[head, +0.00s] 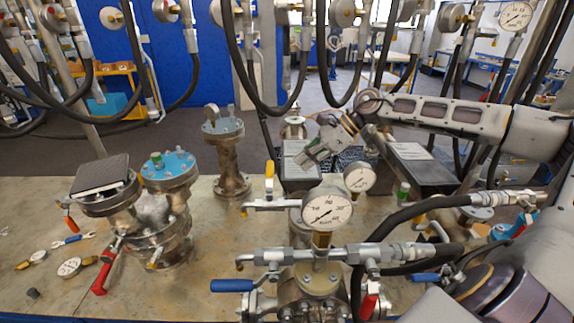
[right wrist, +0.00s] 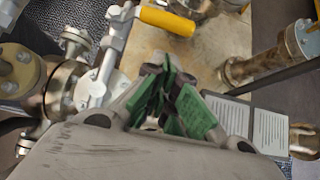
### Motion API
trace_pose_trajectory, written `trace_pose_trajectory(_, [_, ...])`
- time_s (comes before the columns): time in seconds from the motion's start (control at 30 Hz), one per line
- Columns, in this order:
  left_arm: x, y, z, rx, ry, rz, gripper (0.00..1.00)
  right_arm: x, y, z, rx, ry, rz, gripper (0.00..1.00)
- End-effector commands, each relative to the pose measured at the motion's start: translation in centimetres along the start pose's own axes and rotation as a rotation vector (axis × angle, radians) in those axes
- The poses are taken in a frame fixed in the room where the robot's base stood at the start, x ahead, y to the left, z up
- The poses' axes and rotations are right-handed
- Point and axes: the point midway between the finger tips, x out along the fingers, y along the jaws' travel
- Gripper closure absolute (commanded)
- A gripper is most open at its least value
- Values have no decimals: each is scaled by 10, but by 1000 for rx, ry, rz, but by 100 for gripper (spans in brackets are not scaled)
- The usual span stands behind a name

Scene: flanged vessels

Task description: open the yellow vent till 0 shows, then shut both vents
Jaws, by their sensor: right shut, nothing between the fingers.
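The yellow vent lever (head: 269,170) stands upright on a small metal valve left of the front vessel's gauge. In the right wrist view the yellow lever (right wrist: 167,21) lies beyond the fingertips. The large white gauge (head: 327,207) faces me over the front vessel; its figures are too small to read surely. A blue lever (head: 232,286) lies level at the lower left of that vessel, and a red lever (head: 368,303) hangs at its right. My right gripper (head: 306,157) is shut and empty, above and right of the yellow lever, apart from it. Its green pads (right wrist: 172,100) are close together.
A blue-topped vessel (head: 168,168) and one with a dark plate (head: 100,177) stand at left. Black hoses hang across the back. Loose gauges and tools lie on the bench (head: 50,215), whose front left is partly clear.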

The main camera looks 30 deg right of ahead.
Motion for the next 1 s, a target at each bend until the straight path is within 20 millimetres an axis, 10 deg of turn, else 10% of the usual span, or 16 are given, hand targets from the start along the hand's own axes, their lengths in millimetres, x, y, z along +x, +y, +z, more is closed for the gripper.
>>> trace_pose_trajectory(1.0, [-9,-2,-1,-1,0,-2,100,30,0,7,0,1,-1,100])
